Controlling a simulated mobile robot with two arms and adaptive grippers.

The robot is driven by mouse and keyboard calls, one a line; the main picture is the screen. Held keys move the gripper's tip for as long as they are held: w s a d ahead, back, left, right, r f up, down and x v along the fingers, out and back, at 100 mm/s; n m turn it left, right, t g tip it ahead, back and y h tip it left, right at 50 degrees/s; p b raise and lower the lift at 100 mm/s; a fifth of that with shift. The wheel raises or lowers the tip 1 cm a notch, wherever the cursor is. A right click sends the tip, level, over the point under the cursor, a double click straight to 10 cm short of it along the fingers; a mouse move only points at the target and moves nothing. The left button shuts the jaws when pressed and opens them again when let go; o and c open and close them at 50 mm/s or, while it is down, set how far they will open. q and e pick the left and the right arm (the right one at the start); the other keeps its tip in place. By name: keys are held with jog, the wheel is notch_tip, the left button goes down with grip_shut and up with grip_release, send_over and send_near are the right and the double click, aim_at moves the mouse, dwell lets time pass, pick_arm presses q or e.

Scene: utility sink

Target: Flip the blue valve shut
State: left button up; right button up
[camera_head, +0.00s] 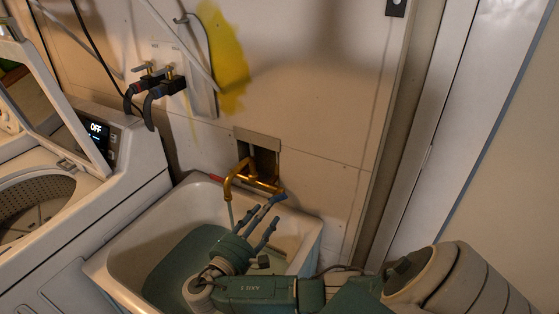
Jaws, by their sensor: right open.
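A brass faucet (240,175) comes out of a wall recess above the utility sink. The blue valve handle (278,198) shows at the right of the faucet, just beyond my right fingertips. A red handle (216,178) sticks out at the faucet's left side. My right gripper (262,216) is open, over the sink, with its fingers pointing up toward the faucet and the blue handle. The fingertips are very near the handle; I cannot tell whether they touch it. I see nothing held between the fingers. My left gripper is not in view.
The sink (303,222) holds greenish water, and my right arm crosses its front right side. A washing machine (75,200) with its lid up stands at the left. Hose taps (158,78) are on the wall above. A door frame (400,140) is at the right.

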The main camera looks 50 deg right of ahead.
aim_at(279, 197)
jog(key=p+x, duration=0.1)
jog(key=x, duration=0.7)
jog(key=shift+w+d+f, duration=0.1)
jog(key=shift+d, duration=0.25)
